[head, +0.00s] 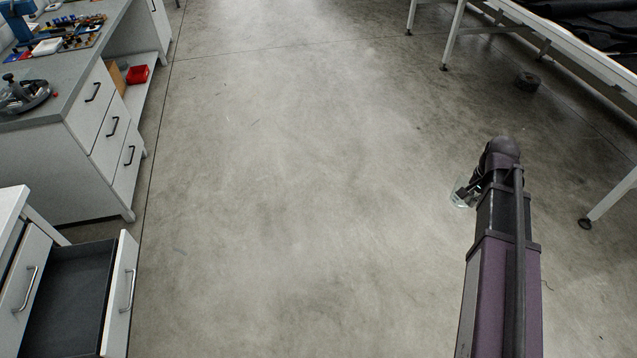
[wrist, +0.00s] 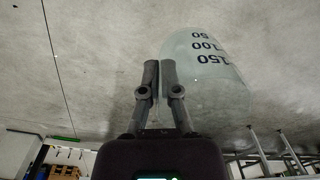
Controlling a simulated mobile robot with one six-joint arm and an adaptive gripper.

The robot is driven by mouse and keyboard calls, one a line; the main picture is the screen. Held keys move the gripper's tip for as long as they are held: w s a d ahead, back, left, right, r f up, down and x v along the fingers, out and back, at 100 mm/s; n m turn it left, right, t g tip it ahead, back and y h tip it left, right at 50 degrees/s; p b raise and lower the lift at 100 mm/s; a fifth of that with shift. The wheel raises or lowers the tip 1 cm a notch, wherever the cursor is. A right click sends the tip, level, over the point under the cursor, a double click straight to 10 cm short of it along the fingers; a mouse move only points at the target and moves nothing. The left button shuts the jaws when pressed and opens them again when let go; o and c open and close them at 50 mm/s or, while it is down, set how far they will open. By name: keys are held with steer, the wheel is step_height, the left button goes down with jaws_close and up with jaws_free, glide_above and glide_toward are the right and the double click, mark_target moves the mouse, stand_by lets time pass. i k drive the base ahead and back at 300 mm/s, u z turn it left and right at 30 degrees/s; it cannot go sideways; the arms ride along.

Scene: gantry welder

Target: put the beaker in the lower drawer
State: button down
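The beaker is clear glass with dark volume marks. It shows at the end of my arm in the head view (head: 461,192) and large in the wrist view (wrist: 212,75). My gripper (wrist: 159,75) has its fingers nearly together, pinching the beaker's wall at its left side. In the head view my gripper (head: 470,190) holds the beaker above the floor, at the right. The lower drawer (head: 68,290) is pulled open at the bottom left, far left of my gripper. Its dark inside looks empty in the part that shows; its near end is cut off.
A closed drawer front (head: 25,285) stands above the open drawer. A grey-topped bench (head: 60,165) with tools and closed drawers stands behind it. A white-framed table (head: 565,40) is at the upper right, with a dark round object (head: 527,81) beneath. The middle floor is clear.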

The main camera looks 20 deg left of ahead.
mark_target(82, 305)
steer(key=u, duration=0.1)
steer(key=i, duration=0.1)
steer(key=k, duration=0.1)
steer(key=u, duration=2.85)
steer(key=i, duration=0.6)
